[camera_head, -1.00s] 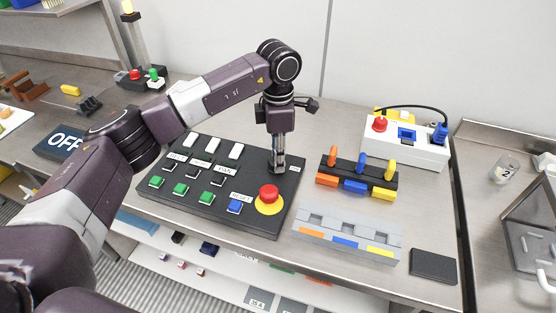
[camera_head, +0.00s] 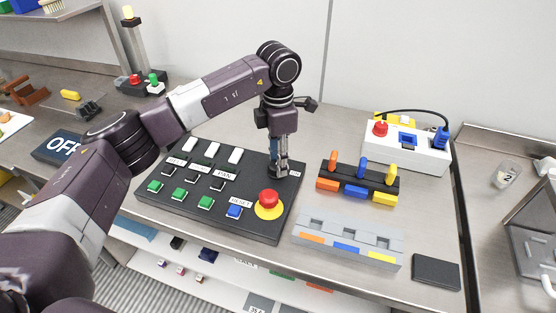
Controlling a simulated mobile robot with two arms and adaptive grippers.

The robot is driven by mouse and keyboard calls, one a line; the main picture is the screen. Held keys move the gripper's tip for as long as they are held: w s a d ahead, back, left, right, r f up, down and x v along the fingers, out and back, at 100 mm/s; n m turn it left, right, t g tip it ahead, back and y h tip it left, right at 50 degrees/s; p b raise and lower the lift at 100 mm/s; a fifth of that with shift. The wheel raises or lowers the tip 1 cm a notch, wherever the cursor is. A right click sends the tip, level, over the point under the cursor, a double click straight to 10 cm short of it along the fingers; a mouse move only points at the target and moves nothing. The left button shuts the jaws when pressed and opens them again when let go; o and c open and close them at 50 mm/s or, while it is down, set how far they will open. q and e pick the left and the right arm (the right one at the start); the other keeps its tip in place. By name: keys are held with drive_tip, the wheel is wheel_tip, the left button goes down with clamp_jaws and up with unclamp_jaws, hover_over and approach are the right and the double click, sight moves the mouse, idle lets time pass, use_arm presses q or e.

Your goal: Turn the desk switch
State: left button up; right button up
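A black control panel (camera_head: 222,218) lies on the metal desk, with white, black, green and blue buttons and a red emergency knob on a yellow base. A dark round switch base (camera_head: 278,173) sits at its upper right corner. My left gripper (camera_head: 279,168) points straight down over this switch, its fingertips at the switch. The fingers hide most of the switch, and I cannot tell whether they are closed on it. My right gripper is not in view.
A black block with three coloured levers (camera_head: 358,183) stands right of the panel. A grey slotted tray (camera_head: 347,241) lies in front of it. A white box (camera_head: 405,150) with a red button and blue plug stands behind. A dark flat pad (camera_head: 436,271) lies at front right.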

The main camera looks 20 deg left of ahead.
use_arm(q)
drive_tip(key=shift+o, duration=0.9)
wheel_tip(320, 180, up, 12)
